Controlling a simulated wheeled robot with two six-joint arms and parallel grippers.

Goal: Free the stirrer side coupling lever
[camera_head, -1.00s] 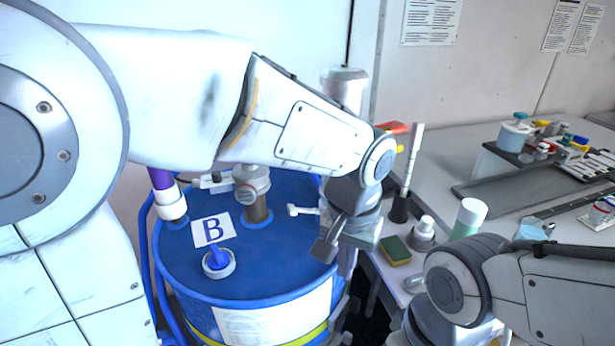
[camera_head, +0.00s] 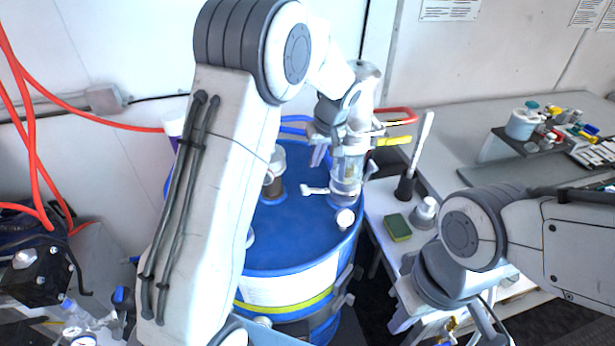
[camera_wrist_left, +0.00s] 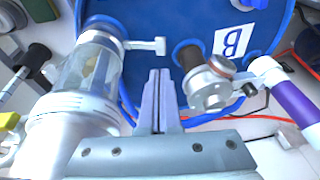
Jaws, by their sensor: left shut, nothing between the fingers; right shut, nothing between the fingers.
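A clear-walled cylinder unit (camera_head: 348,165) stands on the blue drum (camera_head: 300,225), with a short white lever (camera_head: 315,190) sticking out to its left near the base. In the left wrist view the lever (camera_wrist_left: 148,45) points right from the cylinder (camera_wrist_left: 85,75). My left gripper (camera_wrist_left: 158,72) is shut and empty, its tips just below the lever's end in that view and apparently apart from it. In the head view the left gripper (camera_head: 318,156) is partly hidden beside the cylinder. My right arm is at the right; its gripper cannot be made out.
A pipe fitting (camera_wrist_left: 207,85) and a purple-handled part (camera_wrist_left: 290,98) stand on the drum to the right in the wrist view. Red (camera_head: 398,115) and yellow (camera_head: 393,141) handles lie beyond the cylinder. A sponge (camera_head: 397,228) and bottles occupy the side table.

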